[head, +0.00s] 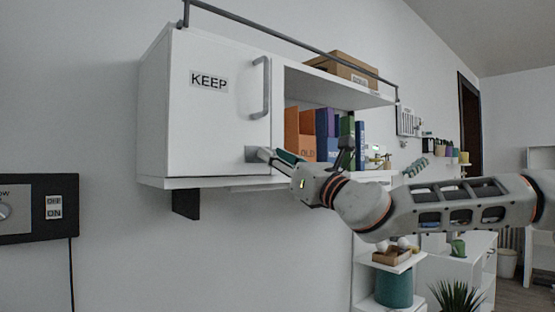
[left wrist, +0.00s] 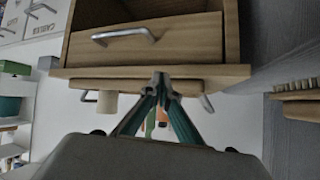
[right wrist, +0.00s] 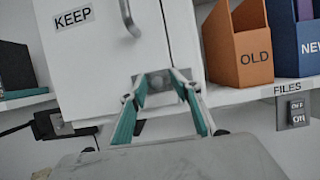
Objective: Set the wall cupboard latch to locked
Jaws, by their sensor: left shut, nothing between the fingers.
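The white wall cupboard (head: 200,130) with the KEEP label hangs on the left of the head view, its door closed. The grey latch (head: 251,154) sits at the door's lower right corner; it also shows in the right wrist view (right wrist: 161,82). My right gripper (right wrist: 160,78) has its fingertips apart, one on either side of the latch's middle, very close to it. I cannot tell whether they touch it, nor read the latch's setting. My left gripper (left wrist: 160,78) is shut and empty, below a wooden drawer front, and is out of the head view.
The open shelf right of the cupboard holds an orange OLD file box (right wrist: 238,45) and a blue one (right wrist: 296,35). A vertical door handle (head: 261,88) stands above the latch. A black switch panel (head: 38,207) is on the wall at left. The wooden drawer (left wrist: 150,38) is near my left gripper.

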